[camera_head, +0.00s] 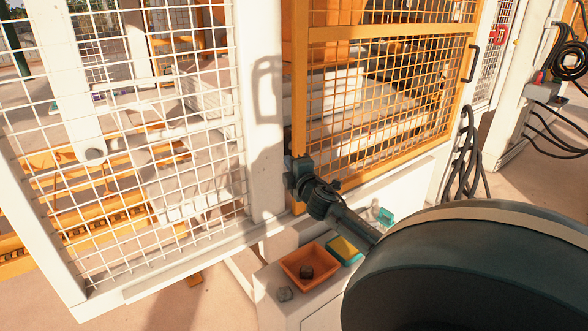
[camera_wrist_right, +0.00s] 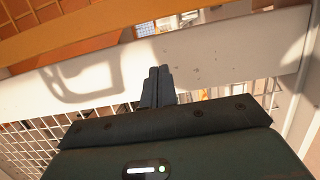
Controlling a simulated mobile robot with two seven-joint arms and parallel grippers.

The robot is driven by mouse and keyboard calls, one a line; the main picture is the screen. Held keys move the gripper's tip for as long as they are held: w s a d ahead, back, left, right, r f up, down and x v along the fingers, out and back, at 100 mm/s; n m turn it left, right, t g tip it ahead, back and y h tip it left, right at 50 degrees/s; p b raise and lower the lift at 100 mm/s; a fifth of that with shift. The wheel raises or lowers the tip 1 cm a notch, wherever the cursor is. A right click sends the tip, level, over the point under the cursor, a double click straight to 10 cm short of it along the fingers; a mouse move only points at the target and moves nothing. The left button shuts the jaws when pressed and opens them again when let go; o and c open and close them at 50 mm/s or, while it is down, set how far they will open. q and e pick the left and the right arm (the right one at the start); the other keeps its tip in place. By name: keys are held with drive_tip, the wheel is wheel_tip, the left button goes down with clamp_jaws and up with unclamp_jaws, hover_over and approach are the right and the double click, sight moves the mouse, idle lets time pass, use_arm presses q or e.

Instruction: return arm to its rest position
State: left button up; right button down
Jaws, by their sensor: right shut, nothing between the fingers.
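My right gripper (camera_head: 292,174) is at the end of my right arm, which comes in from the lower right in the head view. It is beside the white post (camera_head: 265,120) and the lower left corner of the orange mesh door (camera_head: 380,90). I cannot tell whether it touches either. In the right wrist view its two fingers (camera_wrist_right: 158,76) are pressed together with nothing between them, in front of a white beam (camera_wrist_right: 215,65). My left gripper is not in view.
White mesh fencing (camera_head: 130,150) stands on the left. Black cables (camera_head: 463,155) hang on the right.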

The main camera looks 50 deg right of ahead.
drive_tip(key=shift+v, duration=1.8)
drive_tip(key=shift+a, duration=0.1)
drive_tip(key=s+a+f+m+g+y+p, duration=0.1)
drive_tip(key=s+a+f+m+y, duration=0.2)
drive_tip(key=a+f, duration=0.6)
drive_tip(key=s+a+f+m+g+y+p, duration=0.1)
drive_tip(key=s+a+f+g+y, duration=0.2)
drive_tip(key=a+f, duration=0.6)
drive_tip(key=s+a+m+y, duration=0.2)
drive_tip(key=s+a, duration=0.2)
drive_tip(key=a, duration=0.4)
drive_tip(key=s+a+f+m+g+y, duration=0.1)
drive_tip(key=s+a, duration=0.4)
drive_tip(key=a, duration=0.3)
drive_tip(key=s+a+m+y, duration=0.2)
drive_tip(key=s+a, duration=0.2)
drive_tip(key=a, duration=0.4)
drive_tip(key=shift+s+f+m+y+p, duration=0.3)
drive_tip(key=shift+p, duration=0.1)
drive_tip(key=shift+a, duration=0.15)
